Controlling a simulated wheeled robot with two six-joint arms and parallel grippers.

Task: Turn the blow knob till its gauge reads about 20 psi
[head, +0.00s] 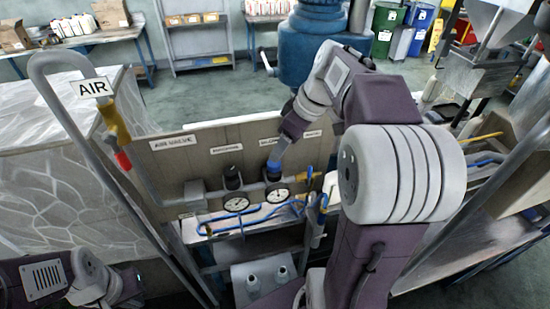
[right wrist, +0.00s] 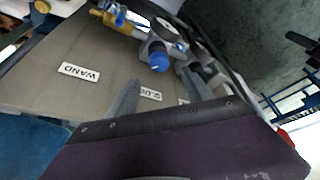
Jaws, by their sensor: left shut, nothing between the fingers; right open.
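The blue blow knob (head: 272,166) sits on the pipe of the air panel, under a label partly covered by my right arm. Its round white gauge (head: 277,196) is just below; the needle is too small to read. My right gripper (head: 279,151) is at the knob, coming from above. In the right wrist view its two fingers (right wrist: 162,88) are apart, with the blue knob (right wrist: 159,62) in the gap just beyond the tips, not gripped. My left gripper (head: 130,286) is shut and empty at the lower left, away from the panel.
A black knob (head: 232,178) and a second gauge (head: 236,204) stand just left of the blow knob. Blue hoses (head: 240,227) run below. The "AIR" pipe frame (head: 72,117) rises at left. A blue tank (head: 310,50) stands behind the panel.

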